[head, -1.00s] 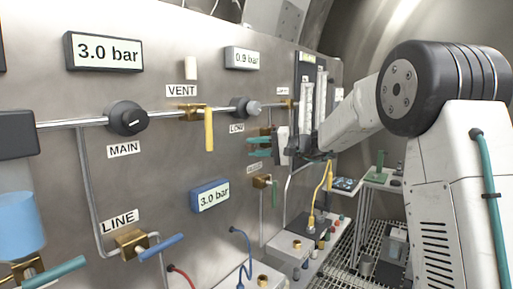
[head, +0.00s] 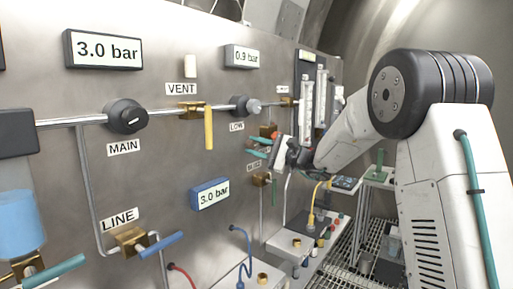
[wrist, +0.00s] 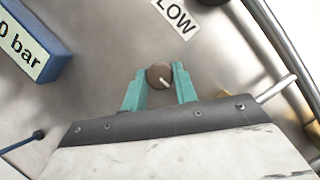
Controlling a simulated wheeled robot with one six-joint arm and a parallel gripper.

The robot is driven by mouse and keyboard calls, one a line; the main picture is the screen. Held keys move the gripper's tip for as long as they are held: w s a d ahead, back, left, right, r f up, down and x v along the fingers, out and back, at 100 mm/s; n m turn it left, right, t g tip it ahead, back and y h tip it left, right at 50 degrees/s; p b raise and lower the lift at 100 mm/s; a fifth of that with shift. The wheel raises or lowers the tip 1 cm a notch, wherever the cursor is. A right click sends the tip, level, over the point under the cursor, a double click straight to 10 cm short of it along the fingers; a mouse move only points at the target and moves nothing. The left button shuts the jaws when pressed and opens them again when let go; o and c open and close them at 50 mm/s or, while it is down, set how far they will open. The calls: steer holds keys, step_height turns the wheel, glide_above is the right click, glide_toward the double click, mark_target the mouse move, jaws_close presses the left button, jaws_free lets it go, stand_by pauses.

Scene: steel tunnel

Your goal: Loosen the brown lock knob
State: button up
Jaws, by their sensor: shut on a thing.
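The brown lock knob (wrist: 158,76) is small and round, with a pale line on its face, and shows in the wrist view on the steel panel below the LOW label (wrist: 174,17). My gripper (wrist: 160,72) has one teal finger on each side of the knob and is shut on it. The pale line points to the lower right. In the head view my gripper (head: 258,147) is at the panel, below and right of the LOW label. The knob is too small there to make out clearly.
Brass valves and pipes crowd the panel nearby. A metal box (head: 290,243) with cables stands below.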

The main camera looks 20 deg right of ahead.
steer(key=shift+m, duration=0.4)
steer(key=o, duration=1)
steer(key=shift+c, duration=0.2)
steer(key=v, duration=0.8)
